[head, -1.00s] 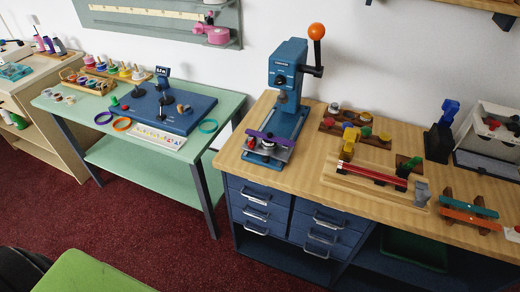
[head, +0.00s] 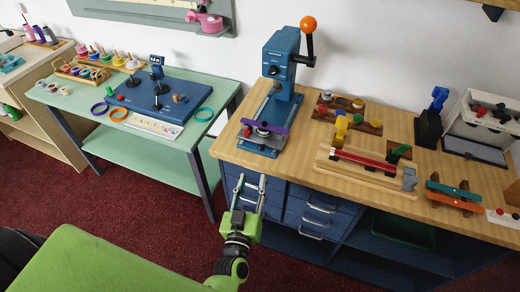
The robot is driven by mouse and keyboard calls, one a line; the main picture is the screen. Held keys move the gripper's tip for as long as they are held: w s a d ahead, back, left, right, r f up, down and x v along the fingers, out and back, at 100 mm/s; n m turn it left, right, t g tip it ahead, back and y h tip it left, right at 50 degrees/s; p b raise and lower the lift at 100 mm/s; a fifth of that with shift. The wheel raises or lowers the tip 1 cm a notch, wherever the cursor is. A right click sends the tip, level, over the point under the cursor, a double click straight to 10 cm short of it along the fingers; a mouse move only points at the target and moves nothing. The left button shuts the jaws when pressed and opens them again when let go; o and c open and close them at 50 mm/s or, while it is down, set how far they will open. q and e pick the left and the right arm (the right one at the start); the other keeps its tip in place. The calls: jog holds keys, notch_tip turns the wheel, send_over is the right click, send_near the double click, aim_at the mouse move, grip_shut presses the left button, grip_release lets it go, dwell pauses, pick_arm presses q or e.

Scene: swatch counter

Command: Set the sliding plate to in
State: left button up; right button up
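A blue press (head: 283,75) with an orange ball on its lever stands on the wooden counter. At its foot is a plate with a purple bar (head: 265,127) across it, standing out toward the counter's front edge. The plate looks to be in front of the press column rather than under it. My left gripper (head: 249,186) is raised in front of the blue drawers, below the counter's front edge and below the plate. Its two fingers are apart with nothing visible between them. My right gripper is not in view.
A wooden fixture with a red bar (head: 364,160) lies right of the press. Blue drawers (head: 318,207) with metal handles are under the counter. A green table (head: 205,137) with rings and a blue board stands left, across a gap of floor.

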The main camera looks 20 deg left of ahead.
aim_at(260, 150)
pick_arm(q)
jog(key=w+b, duration=0.1)
jog(key=w, duration=0.3)
jog(key=w+a+b, duration=0.1)
jog(key=w, duration=0.3)
jog(key=w+a+b, duration=0.1)
jog(key=w+b, duration=0.1)
jog(key=w, duration=0.2)
jog(key=shift+f, duration=0.2)
jog(key=shift+w, duration=0.6)
jog(key=shift+r, duration=0.1)
grip_shut()
